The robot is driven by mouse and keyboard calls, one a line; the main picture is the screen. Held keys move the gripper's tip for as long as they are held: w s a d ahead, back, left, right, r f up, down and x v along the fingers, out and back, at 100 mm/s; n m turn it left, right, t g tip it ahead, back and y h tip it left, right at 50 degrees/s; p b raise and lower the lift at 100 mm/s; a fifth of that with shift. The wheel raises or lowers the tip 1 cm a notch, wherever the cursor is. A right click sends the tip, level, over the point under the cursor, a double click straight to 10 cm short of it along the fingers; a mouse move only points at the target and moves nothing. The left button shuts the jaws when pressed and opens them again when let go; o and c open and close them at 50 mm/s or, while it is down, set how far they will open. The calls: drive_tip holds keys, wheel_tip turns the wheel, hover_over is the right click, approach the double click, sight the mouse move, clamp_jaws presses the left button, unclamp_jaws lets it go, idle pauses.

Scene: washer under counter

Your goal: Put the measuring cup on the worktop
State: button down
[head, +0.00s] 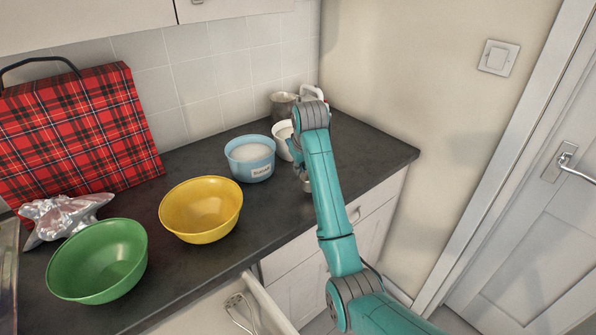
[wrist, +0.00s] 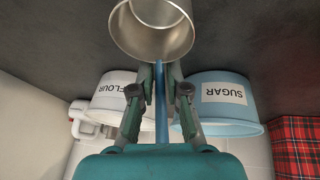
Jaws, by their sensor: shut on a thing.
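The measuring cup (wrist: 155,30) is a round metal cup with a blue handle (wrist: 161,115). My gripper (wrist: 160,80) is shut on that handle, with the cup beyond the fingertips, over the dark worktop (wrist: 235,40). I cannot tell whether the cup touches the worktop.
Close to my gripper stand the blue sugar tub (head: 250,160) and the white flour tub (wrist: 110,95). A metal container (head: 283,104) stands at the back. A yellow bowl (head: 201,208), green bowl (head: 97,262), crumpled foil (head: 62,215) and tartan bag (head: 80,130) lie leftward. The worktop's right end is clear.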

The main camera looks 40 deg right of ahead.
drive_tip(key=shift+f, duration=1.05)
drive_tip(key=shift+f, duration=0.15)
drive_tip(key=c, duration=1.2)
unclamp_jaws()
